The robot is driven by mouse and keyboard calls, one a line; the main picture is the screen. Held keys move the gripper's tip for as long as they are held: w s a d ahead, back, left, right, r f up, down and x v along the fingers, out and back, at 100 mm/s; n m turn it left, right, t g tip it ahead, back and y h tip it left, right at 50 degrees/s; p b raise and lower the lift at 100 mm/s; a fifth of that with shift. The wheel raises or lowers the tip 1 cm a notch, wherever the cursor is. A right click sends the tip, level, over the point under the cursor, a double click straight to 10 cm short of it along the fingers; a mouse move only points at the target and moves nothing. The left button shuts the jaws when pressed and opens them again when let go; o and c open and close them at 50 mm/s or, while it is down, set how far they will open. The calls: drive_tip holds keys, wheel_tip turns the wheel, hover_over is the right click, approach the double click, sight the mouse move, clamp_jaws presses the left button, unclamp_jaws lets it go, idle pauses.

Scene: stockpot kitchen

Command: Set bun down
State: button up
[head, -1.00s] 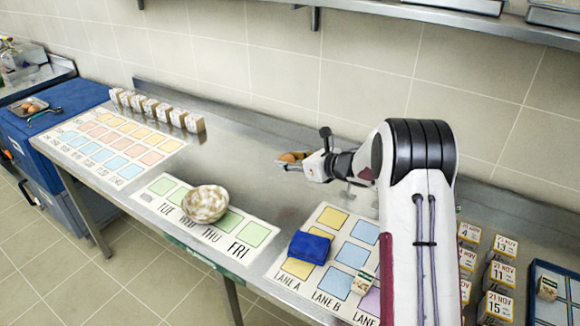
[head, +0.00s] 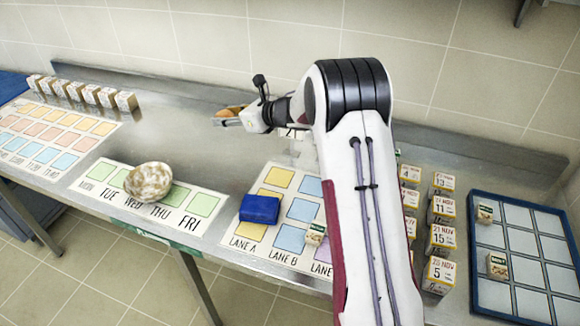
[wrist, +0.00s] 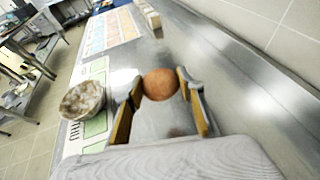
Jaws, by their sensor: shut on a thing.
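The bun (head: 232,110) is a round brown thing. In the wrist view the bun (wrist: 160,84) sits between the two finger pads. My gripper (head: 224,119) is shut on it and holds it above the bare steel counter, towards the wall. In the wrist view my gripper (wrist: 160,90) has a finger on each side of the bun. The bun's underside is hidden.
A mottled bowl (head: 148,182) stands on the green weekday mat (head: 93,187). A blue folded cloth (head: 259,209) lies on the lane mat (head: 280,177). Small boxes (head: 441,209) and a blue tray (head: 495,316) are at right. Bare counter (head: 190,140) lies behind the bowl.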

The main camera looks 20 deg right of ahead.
drive_tip(key=shift+s+d+r, duration=0.1)
drive_tip(key=shift+d+r, duration=0.1)
drive_tip(key=shift+r, duration=0.35)
drive_tip(key=shift+d+r, duration=0.15)
drive_tip(key=shift+r, duration=0.4)
drive_tip(key=s+d+n+y, duration=0.1)
drive_tip(key=s+d, duration=1.4)
drive_tip(key=shift+g, duration=0.4)
drive_tip(key=shift+s+f, duration=0.15)
drive_tip(key=shift+f, duration=2.45)
drive_tip(key=shift+f, duration=0.1)
hover_over(300, 173)
drive_tip(key=shift+f, duration=3.05)
drive_tip(key=shift+s, duration=0.1)
drive_tip(key=shift+f, duration=1.85)
